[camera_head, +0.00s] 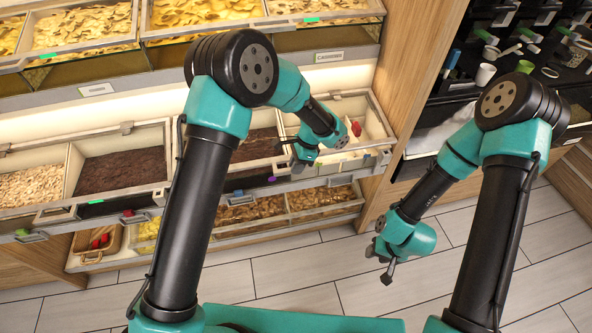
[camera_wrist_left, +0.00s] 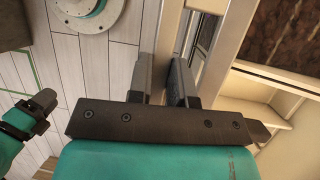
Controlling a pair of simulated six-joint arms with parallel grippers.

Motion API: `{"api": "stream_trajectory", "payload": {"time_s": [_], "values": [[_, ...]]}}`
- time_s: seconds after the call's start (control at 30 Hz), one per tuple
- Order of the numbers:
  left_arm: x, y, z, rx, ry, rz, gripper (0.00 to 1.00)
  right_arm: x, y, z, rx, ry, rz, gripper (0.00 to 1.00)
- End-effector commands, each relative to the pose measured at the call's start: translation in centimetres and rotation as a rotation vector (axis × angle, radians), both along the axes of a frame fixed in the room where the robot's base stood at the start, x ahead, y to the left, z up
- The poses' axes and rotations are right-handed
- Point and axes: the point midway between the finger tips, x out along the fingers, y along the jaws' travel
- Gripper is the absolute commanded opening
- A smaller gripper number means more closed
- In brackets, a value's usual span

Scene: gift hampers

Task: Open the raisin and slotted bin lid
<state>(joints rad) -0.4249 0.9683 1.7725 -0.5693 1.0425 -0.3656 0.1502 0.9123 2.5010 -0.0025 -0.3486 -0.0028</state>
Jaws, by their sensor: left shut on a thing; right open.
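My left gripper (camera_head: 293,155) is at the front edge of the middle bin row, between a bin of dark brown fill (camera_head: 258,146) and a pale bin (camera_head: 376,126) at the right end. In the left wrist view its fingers (camera_wrist_left: 163,84) are shut on a pale lid edge (camera_wrist_left: 170,40). Dark fill also shows in the left wrist view (camera_wrist_left: 275,32). Another dark brown bin (camera_head: 122,171) is further left; I cannot tell which holds raisins. My right gripper (camera_head: 379,263) is open and empty above the floor, right of the shelves.
Trays of yellow chips (camera_head: 85,28) are on the upper shelf. Several bins of brown pieces (camera_head: 320,198) are on the low shelf. A basket with red items (camera_head: 98,242) is at lower left. A wooden panel (camera_head: 408,80) separates a dark rack with cups (camera_head: 485,74). The tiled floor (camera_head: 300,270) is open.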

Motion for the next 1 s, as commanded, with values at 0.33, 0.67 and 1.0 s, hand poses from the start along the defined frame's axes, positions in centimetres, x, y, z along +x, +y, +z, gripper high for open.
{"api": "stream_trajectory", "payload": {"time_s": [0.33,0.67,1.0], "values": [[0.5,0.1,7.1,-0.071,0.206,0.002,0.00,0.0,0.0,0.0,0.000,0.000,0.000,0.43],[1.9,0.6,12.9,-0.071,0.217,0.000,0.00,0.0,0.0,0.0,0.000,0.000,0.000,0.43],[2.9,0.9,14.7,-0.070,0.211,0.001,0.00,0.0,0.0,0.0,0.000,0.000,0.000,0.43]]}}
